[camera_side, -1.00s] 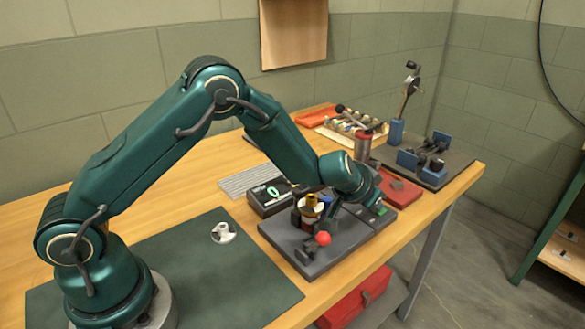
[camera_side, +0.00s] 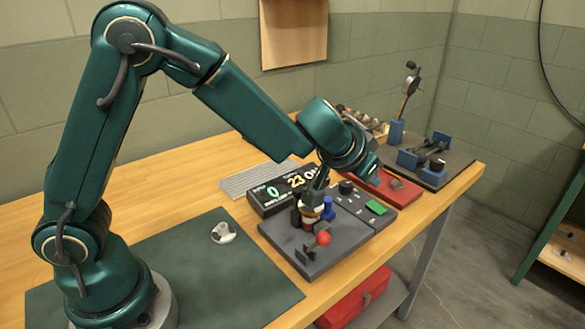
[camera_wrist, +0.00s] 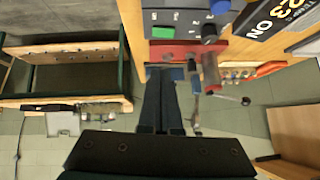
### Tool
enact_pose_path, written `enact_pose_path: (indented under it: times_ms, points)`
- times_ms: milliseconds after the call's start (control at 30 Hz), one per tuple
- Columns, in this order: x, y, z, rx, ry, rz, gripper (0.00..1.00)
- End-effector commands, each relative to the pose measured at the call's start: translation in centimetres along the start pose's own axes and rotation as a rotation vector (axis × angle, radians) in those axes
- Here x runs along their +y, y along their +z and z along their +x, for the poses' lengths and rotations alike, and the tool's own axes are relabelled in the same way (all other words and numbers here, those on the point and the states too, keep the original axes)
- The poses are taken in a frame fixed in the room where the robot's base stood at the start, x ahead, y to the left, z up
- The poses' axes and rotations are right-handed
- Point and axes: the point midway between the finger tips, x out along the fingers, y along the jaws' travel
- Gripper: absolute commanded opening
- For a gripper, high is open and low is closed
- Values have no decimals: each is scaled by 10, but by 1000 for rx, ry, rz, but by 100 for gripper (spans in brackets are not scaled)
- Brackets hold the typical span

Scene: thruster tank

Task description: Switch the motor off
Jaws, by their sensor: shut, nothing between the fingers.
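The dark control panel (camera_side: 352,203) on the tank unit carries a green switch (camera_side: 376,207), which also shows in the wrist view (camera_wrist: 163,32). A black knob (camera_side: 346,187) and a blue knob (camera_side: 328,209) sit on it too. The display box (camera_side: 285,186) behind reads 0, 23 and ON. In the wrist view my gripper's fingers (camera_wrist: 162,70) are together and empty, apart from the green switch.
A red ball knob (camera_side: 323,238) stands up at the unit's front. A small white part (camera_side: 223,233) lies on the dark green mat (camera_side: 200,270). A red tray (camera_side: 395,190) and blue clamp fixtures (camera_side: 407,160) lie to the right. The mat is mostly clear.

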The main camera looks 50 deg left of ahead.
Motion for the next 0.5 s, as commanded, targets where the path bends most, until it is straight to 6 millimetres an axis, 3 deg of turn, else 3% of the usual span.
enact_pose_path:
  times_ms: [200, 500]
  points:
    - [1, 0, -25, 2, 1, 0, 0]
    - [0, 0, -32, -1, -1, 1, 0]
